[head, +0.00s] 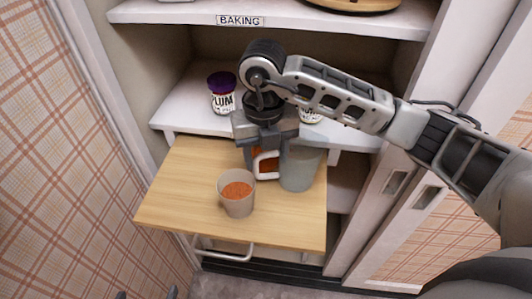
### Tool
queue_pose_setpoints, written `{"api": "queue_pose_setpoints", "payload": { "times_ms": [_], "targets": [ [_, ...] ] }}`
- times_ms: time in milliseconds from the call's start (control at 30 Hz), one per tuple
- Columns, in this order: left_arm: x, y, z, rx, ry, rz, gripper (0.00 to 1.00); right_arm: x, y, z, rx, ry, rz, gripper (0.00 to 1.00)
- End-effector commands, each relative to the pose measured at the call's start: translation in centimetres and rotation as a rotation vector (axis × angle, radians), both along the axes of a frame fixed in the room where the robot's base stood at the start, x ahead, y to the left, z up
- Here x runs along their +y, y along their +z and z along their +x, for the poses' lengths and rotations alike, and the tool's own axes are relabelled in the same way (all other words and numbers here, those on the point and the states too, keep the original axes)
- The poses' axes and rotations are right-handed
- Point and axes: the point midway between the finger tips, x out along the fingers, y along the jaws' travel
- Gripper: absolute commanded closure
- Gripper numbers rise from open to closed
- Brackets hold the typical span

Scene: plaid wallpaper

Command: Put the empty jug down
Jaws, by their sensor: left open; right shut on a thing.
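The grey jug (299,171) is upright over the right part of the pull-out wooden board (180,190), with its pale handle (258,166) on the left. I cannot tell whether its base touches the board. My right gripper (265,165) comes down from above and is shut on the jug at the handle side. The gripper hides part of the jug's top, and I cannot see inside it. A beige cup (237,204) with orange-brown contents stands on the board, left of and nearer than the jug. My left gripper (146,295) is open, with only its dark fingertips showing at the bottom edge.
A jar labelled PLUM (222,97) with a purple lid stands on the white shelf (185,112) behind the board. Another jar (310,116) is partly hidden by my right arm. Something orange shows behind the handle. The board's left part is clear.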

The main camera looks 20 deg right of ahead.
Motion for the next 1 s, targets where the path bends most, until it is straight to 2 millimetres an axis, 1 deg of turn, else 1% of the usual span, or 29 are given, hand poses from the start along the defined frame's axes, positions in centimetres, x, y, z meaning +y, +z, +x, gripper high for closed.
{"api": "queue_pose_setpoints", "payload": {
  "times_ms": [300, 400, 467, 567, 667, 733, 800, 900, 1000],
  "targets": [
    [0.0, -0.1, 0.0, 0.003, 0.002, -0.002, 0.12, 0.0, 0.0, 0.0, 0.000, 0.000, 0.000, 0.40],
    [0.0, 0.4, -0.1, 0.003, 0.002, 0.001, 0.12, 0.0, 0.5, 0.0, 0.000, 0.000, 0.000, 0.40],
    [0.0, 0.0, -0.1, 0.004, 0.002, 0.004, 0.12, 0.0, 0.9, 0.1, -0.002, 0.000, 0.001, 0.40],
    [0.0, -0.2, -0.1, 0.007, 0.001, 0.003, 0.12, 0.1, 2.6, 0.1, -0.005, 0.002, 0.001, 0.40],
    [0.0, -0.4, -0.1, 0.007, 0.001, 0.001, 0.12, 0.2, 4.8, 0.1, -0.006, 0.000, 0.001, 0.40],
    [0.0, 0.0, -0.1, 0.007, 0.002, 0.000, 0.12, 0.1, 6.7, 0.2, -0.008, 0.001, -0.001, 0.40],
    [0.0, 0.2, -0.1, 0.007, 0.002, 0.004, 0.12, 0.1, 8.2, 0.1, -0.007, 0.000, -0.002, 0.40],
    [0.1, 0.3, -0.2, 0.008, 0.001, 0.008, 0.12, 0.2, 10.0, 0.1, -0.005, -0.001, -0.002, 0.40],
    [0.1, 0.1, -0.3, 0.014, 0.000, 0.012, 0.12, 0.3, 11.2, 0.1, -0.003, 0.000, -0.001, 0.40]
  ]
}}
